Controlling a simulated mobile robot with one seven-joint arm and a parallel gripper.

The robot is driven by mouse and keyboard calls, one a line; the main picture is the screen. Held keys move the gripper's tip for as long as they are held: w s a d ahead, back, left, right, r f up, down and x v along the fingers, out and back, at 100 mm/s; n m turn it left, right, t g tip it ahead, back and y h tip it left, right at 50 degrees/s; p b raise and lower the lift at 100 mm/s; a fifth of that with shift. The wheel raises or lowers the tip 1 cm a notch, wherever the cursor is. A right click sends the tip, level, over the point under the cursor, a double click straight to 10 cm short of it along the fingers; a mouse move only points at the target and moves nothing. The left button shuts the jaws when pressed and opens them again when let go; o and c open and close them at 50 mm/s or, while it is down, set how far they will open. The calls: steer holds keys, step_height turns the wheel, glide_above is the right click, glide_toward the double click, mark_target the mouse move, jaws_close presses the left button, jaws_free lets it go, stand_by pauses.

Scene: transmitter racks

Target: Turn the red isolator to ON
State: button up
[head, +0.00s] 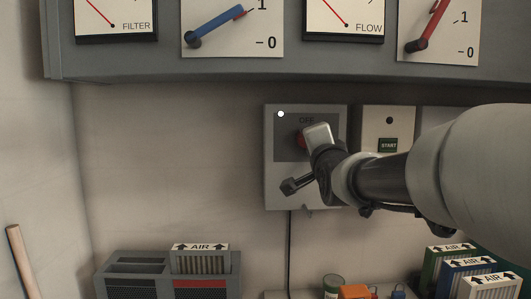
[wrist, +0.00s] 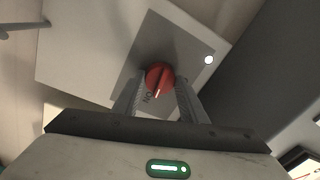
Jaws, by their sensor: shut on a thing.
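The red isolator is a round red knob (wrist: 160,74) with a pale pointer line, on a dark grey plate (wrist: 137,70) on a light grey wall box. In the wrist view the pointer aims down, close to the ON lettering (wrist: 148,97) and slightly to its right. My gripper (wrist: 160,82) is shut on the knob, one finger on each side. In the head view, a sliver of the red knob (head: 301,140) shows beside my gripper (head: 309,140), which hides most of it. The OFF lettering (head: 306,120) is above it on the box (head: 278,180).
A white round lamp (head: 281,114) sits at the plate's upper left. A START button panel (head: 388,145) is just right of the box, partly behind my arm. AIR filter units (head: 200,262) stand below.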

steer(key=shift+m+b, duration=0.5)
steer(key=shift+m, duration=0.2)
steer(key=o, duration=1.1)
steer(key=shift+c, duration=0.2)
steer(key=s+f, duration=0.1)
steer(key=s, duration=1.6)
steer(key=shift+s+f, duration=0.15)
steer(key=shift+f, duration=0.05)
steer(key=shift+a+f, duration=0.1)
steer(key=shift+f, duration=0.05)
